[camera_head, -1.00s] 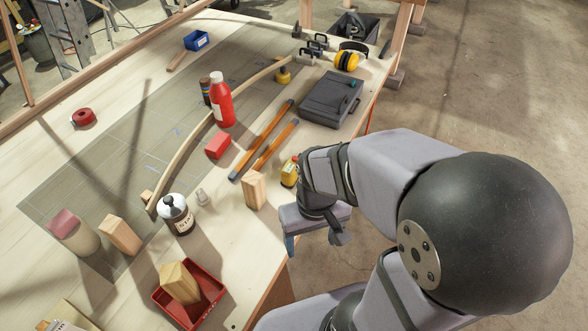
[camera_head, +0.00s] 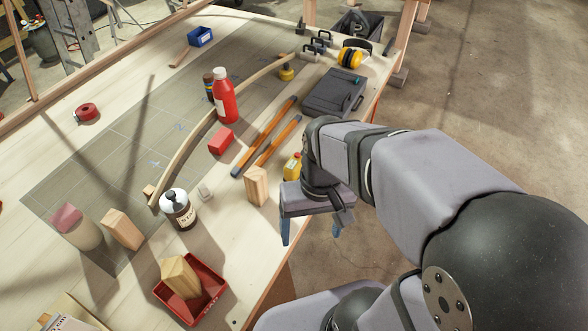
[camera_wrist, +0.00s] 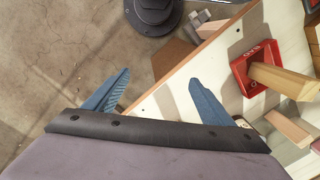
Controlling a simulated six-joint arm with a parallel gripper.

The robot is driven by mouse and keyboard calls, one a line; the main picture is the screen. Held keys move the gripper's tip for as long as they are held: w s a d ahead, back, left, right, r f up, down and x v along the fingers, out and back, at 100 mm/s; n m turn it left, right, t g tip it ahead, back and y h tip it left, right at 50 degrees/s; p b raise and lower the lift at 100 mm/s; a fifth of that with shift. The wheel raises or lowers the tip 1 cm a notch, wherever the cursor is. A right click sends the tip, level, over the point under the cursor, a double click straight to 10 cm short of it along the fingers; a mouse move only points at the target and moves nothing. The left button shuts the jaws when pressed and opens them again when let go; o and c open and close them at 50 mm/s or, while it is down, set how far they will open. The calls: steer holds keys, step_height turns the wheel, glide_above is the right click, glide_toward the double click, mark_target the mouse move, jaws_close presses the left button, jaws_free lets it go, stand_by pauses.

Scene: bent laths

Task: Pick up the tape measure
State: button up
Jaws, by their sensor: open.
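A small yellow object (camera_head: 292,167), which looks like the tape measure though its details are too small to be sure, stands near the table's right edge, beside an upright wooden block and partly behind my wrist. My gripper (camera_head: 310,236) is open and empty, pointing down just off that edge, nearer the camera than the yellow object. In the wrist view my gripper's blue fingers (camera_wrist: 159,76) are spread apart with nothing between them. That view looks over floor and the table edge, and the yellow object is not seen there.
The wooden block (camera_head: 256,186) stands close left of the yellow object. Pencil-like orange bars (camera_head: 264,137), a dark case (camera_head: 333,92), a red bottle (camera_head: 224,97), a dark-labelled jar (camera_head: 178,210) and a red tray (camera_head: 163,292) surround it. The tray also shows in the wrist view (camera_wrist: 238,72).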

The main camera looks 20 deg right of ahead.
steer(key=w+a+f+m+g+y+b, duration=0.1)
steer(key=w+a+f+m+y+b, duration=0.15)
steer(key=a+m+y, duration=0.35)
step_height(320, 180, up, 2)
steer(key=m+t+y+b, duration=0.7)
steer(key=m+t, duration=0.7)
steer(key=m, duration=0.6)
glide_above(294, 161)
steer(key=b+v, duration=0.1)
steer(key=v, duration=0.3)
steer(key=h, duration=0.1)
steer(key=f, duration=1)
steer(key=shift+w+a, duration=0.15)
steer(key=shift+a, duration=0.1)
steer(key=shift+p+x, duration=0.85)
steer(key=shift+x, duration=0.8)
steer(key=shift+p+x, duration=0.75)
steer(key=shift+x, duration=1.25)
steer(key=shift+r, duration=0.1)
steer(key=c, duration=1.4)
steer(key=shift+c, duration=0.2)
